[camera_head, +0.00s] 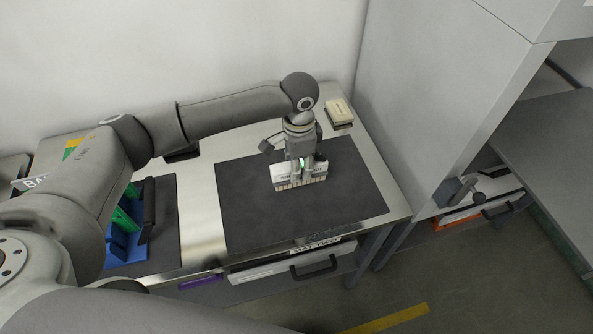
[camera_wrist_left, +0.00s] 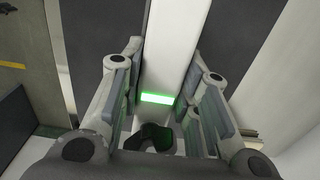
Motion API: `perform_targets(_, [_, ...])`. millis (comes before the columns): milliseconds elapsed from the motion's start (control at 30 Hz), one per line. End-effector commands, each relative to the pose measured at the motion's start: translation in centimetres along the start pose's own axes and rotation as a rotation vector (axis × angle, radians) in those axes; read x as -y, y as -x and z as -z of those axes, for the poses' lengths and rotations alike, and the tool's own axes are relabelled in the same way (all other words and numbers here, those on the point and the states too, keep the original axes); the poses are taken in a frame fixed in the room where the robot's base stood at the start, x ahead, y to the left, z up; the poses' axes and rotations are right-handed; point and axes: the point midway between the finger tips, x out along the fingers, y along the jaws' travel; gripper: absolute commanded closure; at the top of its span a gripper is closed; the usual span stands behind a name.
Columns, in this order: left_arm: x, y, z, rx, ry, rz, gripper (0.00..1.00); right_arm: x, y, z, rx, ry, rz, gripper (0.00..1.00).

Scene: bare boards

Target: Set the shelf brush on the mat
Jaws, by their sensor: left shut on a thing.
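The shelf brush is a white block (camera_head: 287,171) with a pale bristle row along its lower edge and dark lettering. My left gripper (camera_head: 306,164) is shut on it from above, over the dark grey mat (camera_head: 240,212). The brush is upright over the right-middle part of the mat; I cannot tell whether its bristles touch it. In the left wrist view, the white brush (camera_wrist_left: 174,45) runs between the two fingers of the left gripper (camera_wrist_left: 160,95), with the dark mat on both sides. The right gripper is not in view.
A cream block with a dark base (camera_head: 339,111) sits at the bench's back right corner. A blue and green holder (camera_head: 125,225) stands on another dark mat at left. A tall grey cabinet (camera_head: 440,90) borders the bench at right. The mat's front is clear.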

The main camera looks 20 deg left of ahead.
Motion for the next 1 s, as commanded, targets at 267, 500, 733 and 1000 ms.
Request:
perform_targets(267, [0.6,-3.4,-0.3,0.002,-0.001,0.001,0.92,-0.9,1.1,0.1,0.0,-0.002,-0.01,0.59])
perform_targets(500, [0.6,-3.9,-0.3,0.0,-0.001,0.002,0.92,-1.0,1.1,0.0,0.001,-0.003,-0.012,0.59])
perform_targets(733, [0.6,-4.2,-0.3,0.0,-0.001,0.001,0.65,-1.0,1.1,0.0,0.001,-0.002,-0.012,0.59])
perform_targets(1000, [0.6,-4.1,-0.3,0.001,0.0,0.001,0.48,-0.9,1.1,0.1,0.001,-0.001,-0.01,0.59])
